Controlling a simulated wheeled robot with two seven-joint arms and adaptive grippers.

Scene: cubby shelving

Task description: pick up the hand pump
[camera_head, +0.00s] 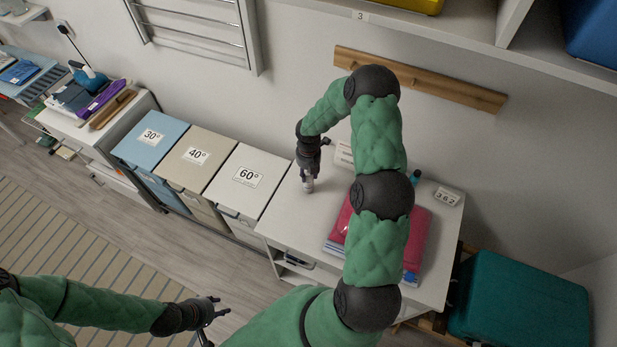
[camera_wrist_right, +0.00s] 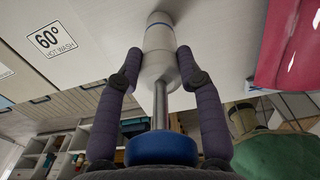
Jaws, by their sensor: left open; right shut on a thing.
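The hand pump is a white cylinder with a thin blue ring, a metal rod and a blue end; it fills the middle of the right wrist view (camera_wrist_right: 160,42). In the head view its white lower end (camera_head: 308,186) shows above the white cabinet top (camera_head: 285,215). My right gripper (camera_head: 308,174) points down and its two fingers close on the white body from both sides. I cannot tell whether the pump's far end touches the top. My left gripper (camera_head: 214,312) is open and empty, low over the floor, away from the cabinet.
Blue, beige and white laundry bins (camera_head: 240,180) stand left of the cabinet. A pink folded item (camera_head: 415,240) lies on the cabinet top, partly behind my right arm. A teal box (camera_head: 520,300) stands at the right. A wooden rail (camera_head: 430,80) is on the wall.

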